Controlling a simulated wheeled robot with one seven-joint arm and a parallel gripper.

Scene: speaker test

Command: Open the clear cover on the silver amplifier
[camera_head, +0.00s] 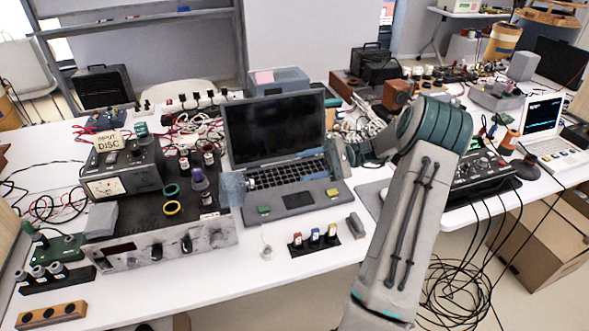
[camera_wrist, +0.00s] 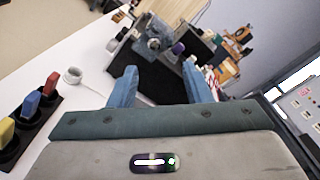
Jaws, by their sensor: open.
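The silver amplifier (camera_head: 206,236) lies on the table at left in the head view, with a silver front panel, dark knobs and a black top. In the wrist view a blue-grey translucent shape (camera_wrist: 154,38), likely the same cover, lies beyond my fingertips. My gripper (camera_head: 312,165) is over the laptop, right of the amplifier and apart from it. Its two blue fingers (camera_wrist: 160,84) are spread, with nothing between them.
The open laptop (camera_head: 290,198) stands beneath my gripper, its screen (camera_head: 275,130) upright behind. Colored plugs in a black holder (camera_head: 315,241) and a small white round item (camera_head: 266,252) lie near the front edge. A meter box (camera_head: 122,168), rings and a purple-topped part (camera_head: 199,180) crowd the amplifier's top.

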